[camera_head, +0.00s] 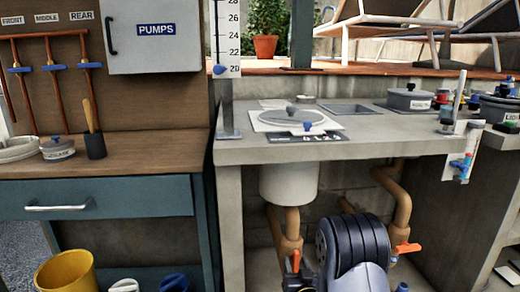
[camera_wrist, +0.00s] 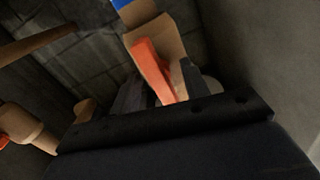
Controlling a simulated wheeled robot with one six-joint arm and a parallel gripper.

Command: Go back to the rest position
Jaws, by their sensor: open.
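My gripper (camera_wrist: 162,88) shows in the wrist view, its dark fingers apart at the lower middle. An orange valve handle (camera_wrist: 153,68) shows between and beyond the fingers, in front of a tan pipe fitting. I cannot tell whether the fingers touch it. In the head view an orange handle (camera_head: 296,262) stands upright on the left pipe below the counter. Another orange handle (camera_head: 407,248) lies sideways at the right pipe. I cannot make out the gripper clearly in the head view.
The stone counter (camera_head: 350,152) overhangs the pipes, with a white basin (camera_head: 289,184) under it. A grey block wall is close in the wrist view.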

